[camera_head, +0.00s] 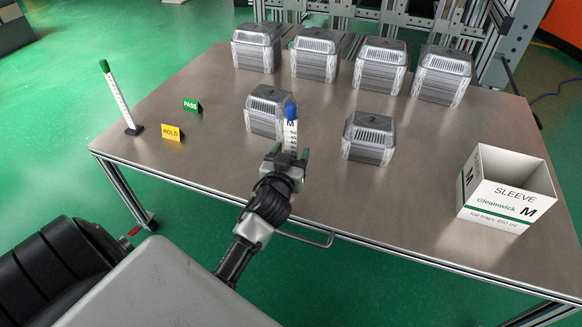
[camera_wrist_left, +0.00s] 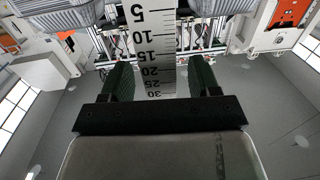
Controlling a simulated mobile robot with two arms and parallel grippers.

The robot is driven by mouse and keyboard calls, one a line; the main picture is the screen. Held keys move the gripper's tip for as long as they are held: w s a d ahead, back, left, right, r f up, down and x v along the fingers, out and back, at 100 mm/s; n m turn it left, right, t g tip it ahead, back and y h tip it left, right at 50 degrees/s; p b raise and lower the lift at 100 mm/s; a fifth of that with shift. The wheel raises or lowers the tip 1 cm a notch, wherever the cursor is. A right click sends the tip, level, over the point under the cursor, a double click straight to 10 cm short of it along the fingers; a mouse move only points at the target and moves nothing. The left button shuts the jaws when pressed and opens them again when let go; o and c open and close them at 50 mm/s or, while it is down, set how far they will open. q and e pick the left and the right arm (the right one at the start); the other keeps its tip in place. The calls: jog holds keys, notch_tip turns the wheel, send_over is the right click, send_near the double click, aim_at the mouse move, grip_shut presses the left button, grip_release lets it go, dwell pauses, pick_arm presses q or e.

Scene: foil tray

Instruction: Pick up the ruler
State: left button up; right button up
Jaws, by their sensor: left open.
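A white upright ruler with a blue top and an M mark (camera_head: 290,130) stands near the front middle of the metal table. My left gripper (camera_head: 287,156) is at its lower part, and its fingers hide the ruler's foot. In the left wrist view the ruler (camera_wrist_left: 153,45) shows its scale from 5 to 30 and runs down between the two green-padded fingers (camera_wrist_left: 161,80). The fingers are open, with a gap on each side of the ruler. A second upright ruler with a green top (camera_head: 118,98) stands on a dark base at the table's left. My right gripper is not in view.
A stack of foil trays (camera_head: 267,110) stands just behind the blue-topped ruler; another (camera_head: 369,138) stands to its right. Several more stacks line the back edge. A green PASS sign (camera_head: 191,105), a yellow HOLD sign (camera_head: 172,132) and an open SLEEVE box (camera_head: 507,188) are also on the table (camera_head: 390,205).

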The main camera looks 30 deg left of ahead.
pick_arm(q)
jog(key=shift+c, duration=0.3)
jog(key=c, duration=1)
grip_shut()
jog(key=shift+r, duration=0.1)
